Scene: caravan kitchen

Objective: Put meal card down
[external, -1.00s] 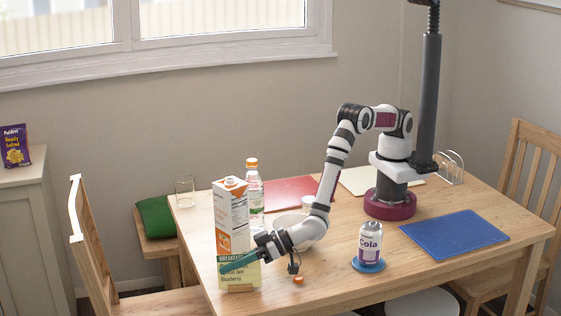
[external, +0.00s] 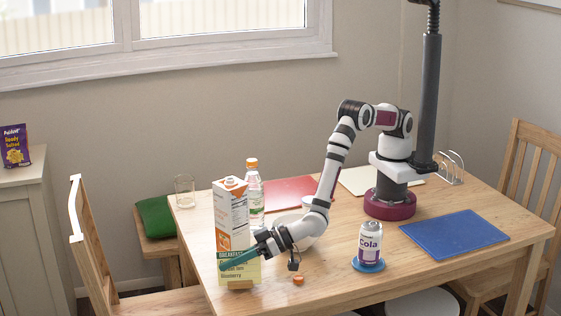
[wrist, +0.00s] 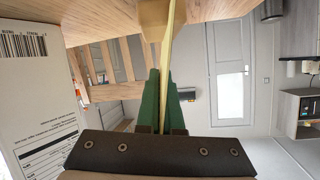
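The meal card (external: 247,273) is a pale yellow card with a green "BREAKFAST" band, upright in front of the carton in the external view. Its foot is a small wooden block (external: 241,285), which also shows at the top of the wrist view (wrist: 154,18). My gripper (external: 232,263) has green fingers and reaches across the card from the right. In the wrist view my gripper (wrist: 163,78) has one finger on each side of the card (wrist: 168,40), seen edge-on, and looks shut on it. Whether the block touches the table is hard to tell.
A tall carton (external: 231,208) stands close behind the card, with a water bottle (external: 254,200) beside it. An orange cap (external: 298,281) lies right of the card.

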